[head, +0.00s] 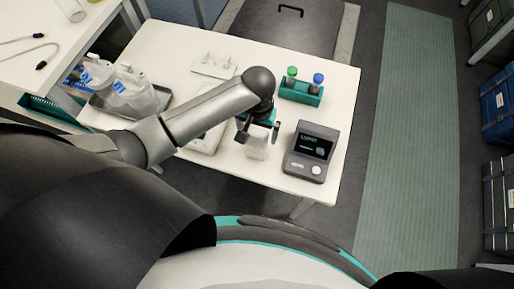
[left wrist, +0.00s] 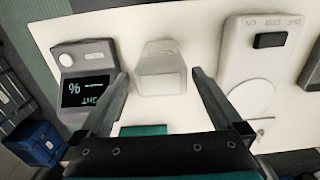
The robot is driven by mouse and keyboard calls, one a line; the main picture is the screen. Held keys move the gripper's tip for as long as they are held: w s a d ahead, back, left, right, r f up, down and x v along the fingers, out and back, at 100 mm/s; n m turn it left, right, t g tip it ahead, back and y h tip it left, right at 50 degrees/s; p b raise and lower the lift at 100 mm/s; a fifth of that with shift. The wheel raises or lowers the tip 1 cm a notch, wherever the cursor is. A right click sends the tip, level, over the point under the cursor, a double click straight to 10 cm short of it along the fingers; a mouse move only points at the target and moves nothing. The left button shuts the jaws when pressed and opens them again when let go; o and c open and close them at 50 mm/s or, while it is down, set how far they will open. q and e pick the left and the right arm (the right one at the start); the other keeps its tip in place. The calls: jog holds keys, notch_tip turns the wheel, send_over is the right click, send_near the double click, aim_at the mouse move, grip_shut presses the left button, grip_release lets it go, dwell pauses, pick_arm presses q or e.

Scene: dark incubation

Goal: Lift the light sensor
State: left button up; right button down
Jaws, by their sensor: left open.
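A small pale, partly see-through block (left wrist: 161,68) stands on the white table, between the fingertips in the left wrist view. It also shows below the gripper in the head view (head: 256,149). It may be the light sensor; no label on it is readable. My left gripper (head: 258,134) is open above the block, with a finger on each side and gaps between; the fingers (left wrist: 160,76) are empty. A dark grey box with a lit display (head: 310,151) stands just right of the gripper in the head view. My right gripper is not in view.
A white flat device with a black switch (left wrist: 262,60) lies beside the block, partly under my arm in the head view. A green rack (head: 301,93) holds green- and blue-capped vials. A tray with bottles (head: 158,92) is at the left. The table's front edge is close.

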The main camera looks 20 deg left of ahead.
pick_arm(q)
notch_tip(320, 180, down, 5)
jog(key=shift+a+f+b, duration=0.1)
jog(key=shift+f+b, duration=0.1)
jog(key=shift+b, duration=0.5)
jog(key=shift+c, duration=0.4)
grip_shut()
